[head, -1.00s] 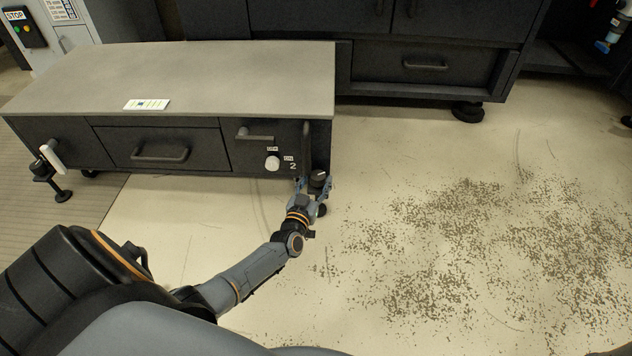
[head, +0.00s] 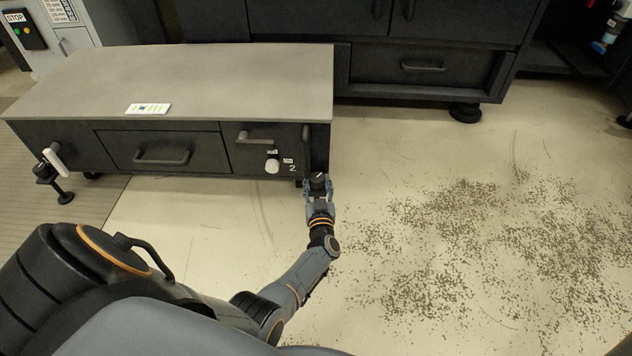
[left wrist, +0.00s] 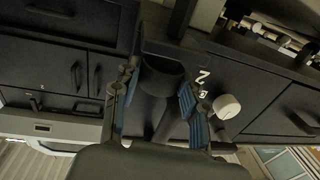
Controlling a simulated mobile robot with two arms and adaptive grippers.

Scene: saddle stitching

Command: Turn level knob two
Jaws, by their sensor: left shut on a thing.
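The black level knob (head: 319,180), with a pale mark on its top, is at the lower right front corner of the low dark cabinet, near the white number 2 (head: 292,168). My left gripper (head: 319,187) is shut on this knob, with a finger on each side. In the left wrist view the dark round knob (left wrist: 163,76) lies between the two fingers of my left gripper (left wrist: 152,103). The gripper hides part of the knob. My right gripper is not in view.
A white round knob (head: 272,166) sits on the cabinet front, left of the number 2. The cabinet has a grey top (head: 200,80) with a small white card (head: 148,109). Dark specks (head: 450,240) lie on the floor at right, which is otherwise open.

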